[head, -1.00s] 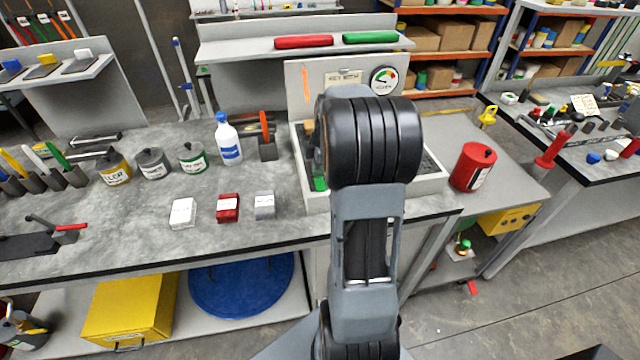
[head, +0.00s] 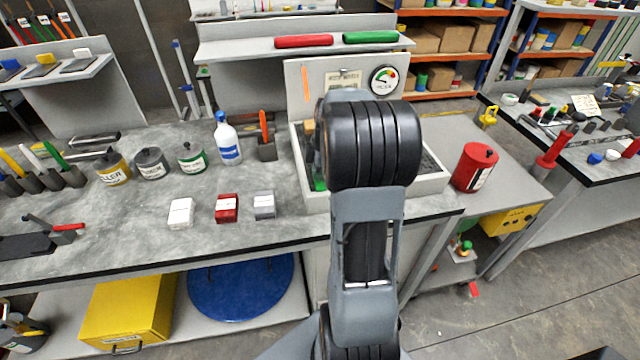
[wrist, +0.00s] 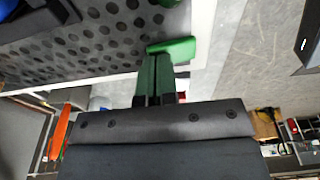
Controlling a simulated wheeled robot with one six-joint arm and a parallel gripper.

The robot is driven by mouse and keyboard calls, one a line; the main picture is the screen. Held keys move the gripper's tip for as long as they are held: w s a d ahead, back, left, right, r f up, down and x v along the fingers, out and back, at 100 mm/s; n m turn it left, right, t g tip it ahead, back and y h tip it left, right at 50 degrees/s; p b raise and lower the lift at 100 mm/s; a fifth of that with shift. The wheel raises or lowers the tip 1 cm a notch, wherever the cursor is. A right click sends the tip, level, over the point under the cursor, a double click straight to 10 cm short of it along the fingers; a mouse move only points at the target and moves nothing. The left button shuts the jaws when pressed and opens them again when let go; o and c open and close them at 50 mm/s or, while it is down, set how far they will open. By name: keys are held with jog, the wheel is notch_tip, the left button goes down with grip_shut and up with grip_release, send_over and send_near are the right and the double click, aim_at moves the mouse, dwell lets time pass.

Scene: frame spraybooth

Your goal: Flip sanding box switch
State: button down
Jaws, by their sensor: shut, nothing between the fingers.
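The sanding box (head: 432,186) is a pale tray with a dark perforated bed and a back panel carrying a round gauge (head: 384,80). My arm covers its middle in the head view. A green piece (head: 320,184), which looks like the switch, shows at its front left, beside my arm. In the wrist view a green lever-like piece (wrist: 174,47) lies at the edge of the perforated bed (wrist: 90,50). My gripper (wrist: 157,62) is shut and empty, its fingertips right at the green piece; I cannot tell whether they touch. The head view hides my fingers.
White, red (head: 227,208) and grey blocks lie in front. A red can (head: 474,167) stands to the right. The bench front between the blocks and edge is clear.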

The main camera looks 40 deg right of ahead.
jog(key=shift+f, duration=0.25)
jog(key=shift+r, duration=0.1)
jog(key=shift+r+p, duration=2.4)
jog(key=shift+r, duration=1.1)
